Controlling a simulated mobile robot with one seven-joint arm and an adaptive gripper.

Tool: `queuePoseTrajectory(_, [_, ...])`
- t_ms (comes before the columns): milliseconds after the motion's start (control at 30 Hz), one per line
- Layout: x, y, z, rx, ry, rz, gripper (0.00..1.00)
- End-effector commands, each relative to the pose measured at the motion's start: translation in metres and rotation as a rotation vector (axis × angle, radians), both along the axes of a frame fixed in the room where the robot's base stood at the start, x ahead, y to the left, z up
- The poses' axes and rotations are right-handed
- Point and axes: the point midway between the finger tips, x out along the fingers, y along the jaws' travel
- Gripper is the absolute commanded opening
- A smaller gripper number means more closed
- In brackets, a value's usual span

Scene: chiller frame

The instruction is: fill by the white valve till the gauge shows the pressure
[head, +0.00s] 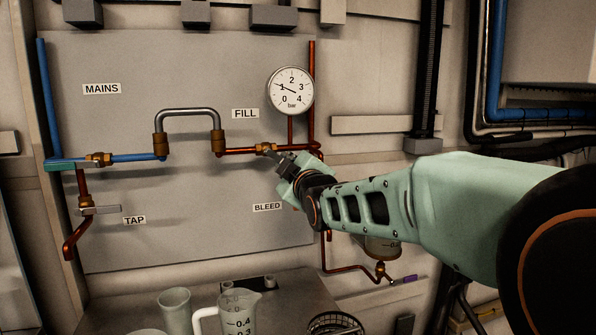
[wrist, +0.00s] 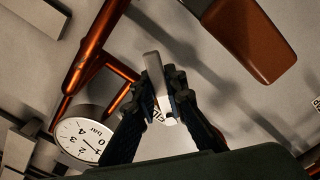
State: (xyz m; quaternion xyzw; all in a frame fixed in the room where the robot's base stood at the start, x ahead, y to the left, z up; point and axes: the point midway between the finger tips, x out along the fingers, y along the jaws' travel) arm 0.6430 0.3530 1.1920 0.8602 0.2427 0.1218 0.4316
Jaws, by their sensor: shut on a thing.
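The white valve sits on the copper pipe below the FILL label (head: 245,113); its brass body (head: 264,148) shows just left of my gripper (head: 285,168). My gripper is shut on the valve's pale lever (wrist: 153,68), which stands between the dark fingers (wrist: 158,98) in the wrist view. The fingers hide part of the lever, so its exact turn is hard to tell. The round white gauge (head: 291,91), marked 0 to 4 bar, hangs above my gripper. Its needle points near 1. The gauge also shows, tilted, in the wrist view (wrist: 84,138).
A grey loop (head: 187,111) joins the blue mains pipe to the copper pipe. A green lever (head: 68,166) and a tap lever (head: 101,210) are at left. A purple-ended lever (head: 408,279) is low right. A jug (head: 238,312) and cup (head: 175,310) stand below.

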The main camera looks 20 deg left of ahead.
Motion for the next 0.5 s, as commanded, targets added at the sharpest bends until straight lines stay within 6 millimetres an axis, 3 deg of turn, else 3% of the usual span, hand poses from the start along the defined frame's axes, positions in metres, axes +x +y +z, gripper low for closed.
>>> queuePoseTrajectory(467, [0.0004, -0.0007, -0.0005, -0.013, -0.006, -0.001, 0.00])
queuePoseTrajectory(500, [0.0004, -0.0007, -0.0005, -0.013, -0.006, -0.001, 0.13])
